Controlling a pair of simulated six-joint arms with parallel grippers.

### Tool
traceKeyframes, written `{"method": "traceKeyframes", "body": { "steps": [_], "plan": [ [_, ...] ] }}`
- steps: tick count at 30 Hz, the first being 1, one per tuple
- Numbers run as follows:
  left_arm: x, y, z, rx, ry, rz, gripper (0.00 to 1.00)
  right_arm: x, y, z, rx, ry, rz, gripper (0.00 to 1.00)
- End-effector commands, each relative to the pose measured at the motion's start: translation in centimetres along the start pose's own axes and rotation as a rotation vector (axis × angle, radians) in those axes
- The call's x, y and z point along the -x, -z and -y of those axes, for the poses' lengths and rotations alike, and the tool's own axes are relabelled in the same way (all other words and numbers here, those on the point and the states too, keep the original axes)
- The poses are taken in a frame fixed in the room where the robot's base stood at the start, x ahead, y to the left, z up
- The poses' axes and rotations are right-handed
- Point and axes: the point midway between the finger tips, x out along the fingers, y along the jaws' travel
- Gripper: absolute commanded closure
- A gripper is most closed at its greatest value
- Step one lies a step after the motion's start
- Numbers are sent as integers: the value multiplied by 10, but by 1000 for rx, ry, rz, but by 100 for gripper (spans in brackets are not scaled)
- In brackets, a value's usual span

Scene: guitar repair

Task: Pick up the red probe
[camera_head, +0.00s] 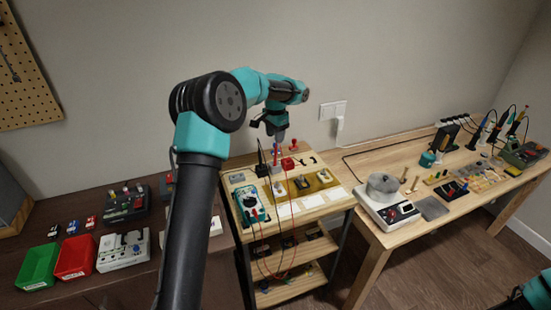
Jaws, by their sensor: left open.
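My left arm comes up from the bottom and reaches over the small wooden cart. My left gripper (278,137) points down, open, above the cart's back part. A red probe (276,155) stands roughly upright just below the fingertips. The picture is too small to tell whether the fingers are around it or only above it. A black probe (261,156) stands to its left. Only part of my right arm shows at the bottom right corner.
A red part (288,164) sits beside the red probe. Yellow boards (303,184) lie on the cart top. A scale with a grey pot (384,187) stands on the right bench. Green (38,267) and red (76,257) bins stand on the left table. The wall is close behind.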

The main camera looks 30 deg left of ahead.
Motion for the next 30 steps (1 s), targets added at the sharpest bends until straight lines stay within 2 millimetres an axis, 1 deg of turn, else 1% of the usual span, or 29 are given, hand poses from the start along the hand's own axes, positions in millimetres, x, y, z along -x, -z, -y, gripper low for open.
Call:
{"method": "traceKeyframes", "body": {
  "steps": [1, 3, 6, 15, 19, 23, 27, 30],
  "plan": [
    [-8, 0, 0, 0, -1, 3, 57, 0, 0, 0, 0, 0, 0, 57],
    [-16, 0, 0, 0, 0, 2, 57, 0, 0, 0, 0, 0, 0, 57],
    [-22, 0, 0, 0, 0, 2, 57, 0, 0, 0, 0, 0, 0, 57],
    [-22, 0, 0, 0, 0, 0, 57, 0, 0, 0, 0, 0, 0, 57],
    [-28, 0, 0, 0, 0, 1, 57, 0, 0, 0, 0, 0, 0, 57],
    [-43, 0, -2, 0, 0, 3, 57, 0, 0, 0, 0, 0, 0, 57],
    [-63, 1, -3, 0, -1, 2, 57, 0, 0, 0, 0, 0, 0, 57],
    [-72, 0, -3, 0, 0, 2, 57, 0, 0, 0, 0, 0, 0, 57]
  ]
}}
